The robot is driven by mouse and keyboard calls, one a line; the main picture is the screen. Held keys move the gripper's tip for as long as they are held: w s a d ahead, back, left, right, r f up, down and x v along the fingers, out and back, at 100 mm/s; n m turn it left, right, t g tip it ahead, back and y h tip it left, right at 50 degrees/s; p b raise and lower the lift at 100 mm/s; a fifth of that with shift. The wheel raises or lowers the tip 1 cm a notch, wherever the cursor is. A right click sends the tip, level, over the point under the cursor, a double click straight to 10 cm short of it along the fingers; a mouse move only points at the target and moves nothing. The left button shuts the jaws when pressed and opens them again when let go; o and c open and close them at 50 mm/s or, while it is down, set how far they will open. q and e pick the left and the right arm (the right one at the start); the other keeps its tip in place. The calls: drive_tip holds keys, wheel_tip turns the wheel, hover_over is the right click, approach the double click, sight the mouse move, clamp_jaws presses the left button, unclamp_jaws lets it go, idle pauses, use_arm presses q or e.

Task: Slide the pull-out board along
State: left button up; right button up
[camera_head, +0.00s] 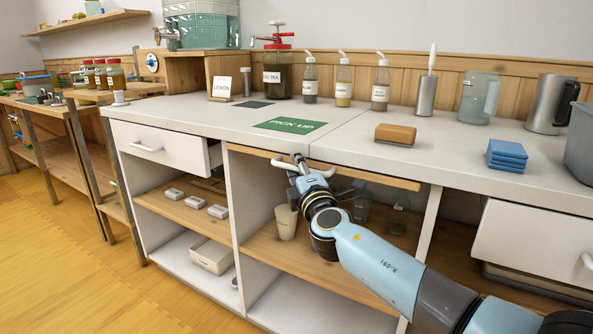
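The pull-out board (378,179) shows as a thin wooden edge just under the white counter top, above an open shelf bay. Its white bar handle (282,164) is on the front edge. My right gripper (299,161) reaches in from the lower right and overlaps the middle of the handle, with handle showing on both sides of it. The fingers are small and dark here, and I cannot tell whether they are closed around the bar. My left gripper is not in view.
A cup (286,222) stands on the shelf below the board. A drawer (160,146) at left is slightly open. Floor at left is clear.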

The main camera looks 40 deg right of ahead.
drive_tip(key=shift+o, duration=0.7)
drive_tip(key=shift+d+r, duration=0.15)
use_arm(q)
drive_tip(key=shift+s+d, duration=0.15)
use_arm(e)
drive_tip(key=v, duration=1.2)
